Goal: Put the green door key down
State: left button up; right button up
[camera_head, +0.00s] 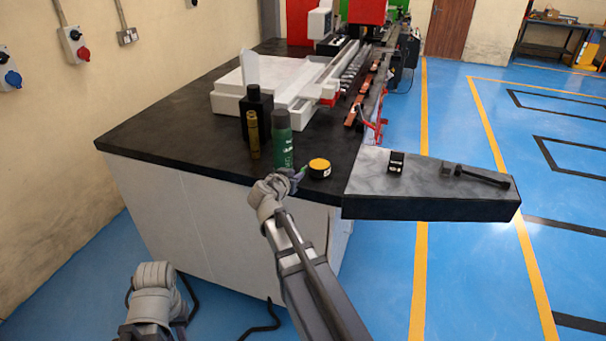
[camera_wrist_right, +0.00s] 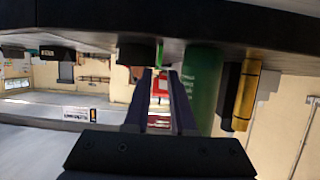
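The green door key shows as a thin green strip (camera_wrist_right: 160,52) just past my right fingertips in the right wrist view, against the dark worktop. In the head view, a small green piece (camera_head: 302,171) shows by the right gripper (camera_head: 296,176), at the worktop's front edge. In the right wrist view the two fingers of this gripper (camera_wrist_right: 159,75) stand apart, with a clear gap between them. The strip looks narrower than the gap; I cannot tell whether it touches a finger. Of my left arm, only a grey wrist part shows at lower left; its fingers are not visible.
A grey side shelf (camera_head: 440,187) extends right. The worktop (camera_head: 165,125) is clear at left.

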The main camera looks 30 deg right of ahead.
aim_at(304, 170)
jog(key=shift+b+x, duration=1)
jog(key=shift+x, duration=1.65)
jog(key=shift+f, duration=0.1)
jog(key=shift+s, duration=0.1)
jog(key=shift+c, duration=0.4)
grip_shut()
